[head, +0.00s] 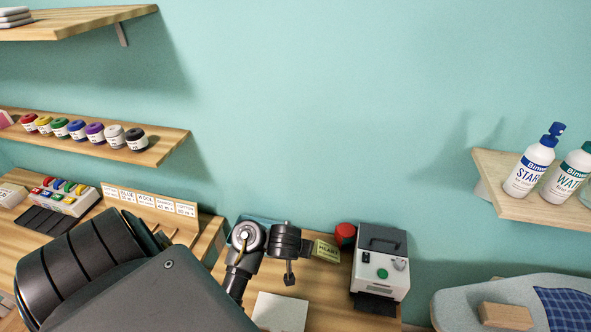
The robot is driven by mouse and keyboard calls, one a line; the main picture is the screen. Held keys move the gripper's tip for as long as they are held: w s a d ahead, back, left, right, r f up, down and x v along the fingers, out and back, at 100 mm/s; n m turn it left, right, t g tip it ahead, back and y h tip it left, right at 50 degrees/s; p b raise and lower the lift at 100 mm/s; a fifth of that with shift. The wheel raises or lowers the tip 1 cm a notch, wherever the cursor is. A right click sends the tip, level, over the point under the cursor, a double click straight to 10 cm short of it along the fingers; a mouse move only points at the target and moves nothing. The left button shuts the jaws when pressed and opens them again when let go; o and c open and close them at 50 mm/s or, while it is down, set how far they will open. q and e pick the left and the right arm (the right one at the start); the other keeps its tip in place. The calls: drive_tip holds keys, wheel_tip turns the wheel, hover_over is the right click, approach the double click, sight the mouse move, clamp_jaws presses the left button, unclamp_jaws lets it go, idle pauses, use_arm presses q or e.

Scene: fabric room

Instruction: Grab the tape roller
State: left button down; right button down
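I cannot pick out a tape roller with certainty. A red round object (345,233) stands on the wooden table beside the grey-white machine; it is too small and partly covered to tell what it is. My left arm comes in from the lower left, large and dark. Its far end seems to be the dark jointed part above the table, with a small dark tip (290,277) pointing down. The red object is to the right of this tip and apart from it. The fingers are too small to tell open from shut. My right gripper is not in view.
A grey-white machine (381,262) with a green button stands on the table (333,291). A small yellow-green label (326,251) and a pale square (281,312) are near the arm. An ironing board (462,300) is at right. Bottles stand on the right shelf (510,206).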

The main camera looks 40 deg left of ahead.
use_arm(q)
drive_tip(key=c, duration=2.1)
unclamp_jaws()
drive_tip(key=shift+c, duration=0.2)
drive_tip(key=o, duration=1.7)
drive_tip(key=shift+w+r, duration=0.1)
